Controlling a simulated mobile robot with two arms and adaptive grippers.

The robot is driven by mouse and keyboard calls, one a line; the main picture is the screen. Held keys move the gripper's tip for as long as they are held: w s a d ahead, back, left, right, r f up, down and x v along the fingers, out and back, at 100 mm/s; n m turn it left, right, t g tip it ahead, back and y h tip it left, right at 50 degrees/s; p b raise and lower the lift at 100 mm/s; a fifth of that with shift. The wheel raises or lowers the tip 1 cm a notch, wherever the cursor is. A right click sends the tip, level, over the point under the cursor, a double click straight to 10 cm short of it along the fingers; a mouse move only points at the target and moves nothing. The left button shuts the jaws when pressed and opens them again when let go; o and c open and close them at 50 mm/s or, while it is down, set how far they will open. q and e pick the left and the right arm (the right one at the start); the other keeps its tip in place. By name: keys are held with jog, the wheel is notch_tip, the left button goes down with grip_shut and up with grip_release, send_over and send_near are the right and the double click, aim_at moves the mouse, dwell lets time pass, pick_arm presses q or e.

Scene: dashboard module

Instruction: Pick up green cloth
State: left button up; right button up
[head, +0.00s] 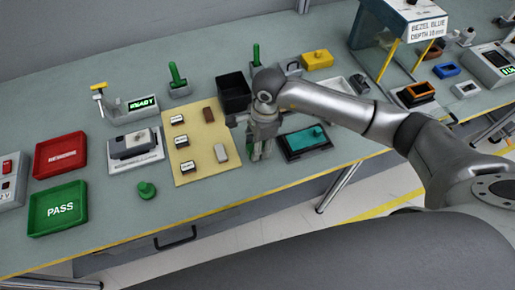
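My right gripper (261,156) points down just left of this tray, beside the tan mat. My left gripper is not in view.
A tan mat (202,160) with several small labelled blocks lies left of the gripper. A black bin (234,92) stands behind it. Green PASS (58,209) and red (60,154) trays are at the left. A blue-framed stand (372,62) is at the right.

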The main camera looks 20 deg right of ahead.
jog(key=s+a+r+b, duration=0.2)
jog(key=s+r+b, duration=0.3)
jog(key=s+r, duration=0.5)
jog(key=shift+s+a+r, duration=0.3)
jog(key=shift+s+a, duration=0.1)
jog(key=shift+s, duration=1.5)
